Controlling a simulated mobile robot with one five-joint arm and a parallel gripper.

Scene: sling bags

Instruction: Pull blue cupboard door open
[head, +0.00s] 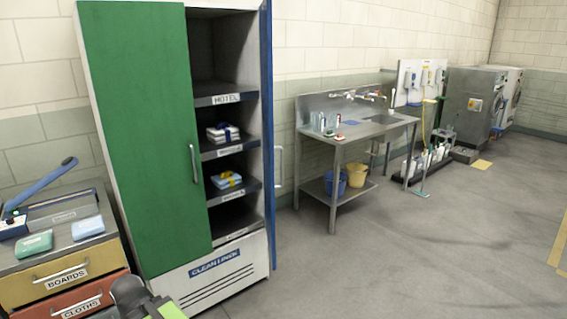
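The tall cupboard (222,272) stands left of centre against the wall. Its blue door (268,120) is swung open at the right side and shows nearly edge-on. The blue door's pale bar handle (279,166) sticks out to the right of it. The green door (135,130) covers the left half and looks shut, with a handle near its right edge. The open right half shows dark labelled shelves with folded stacks (222,133) on two of them. A dark, rounded part of my arm shows at the bottom left, below the cupboard; my gripper's fingers are not visible.
A drawer unit (60,280) with a blue-handled tool and cloths on top stands close at the left. A steel sink table (352,133) with buckets beneath stands right of the cupboard. Machines (470,100) stand farther back. The floor at the front right is clear.

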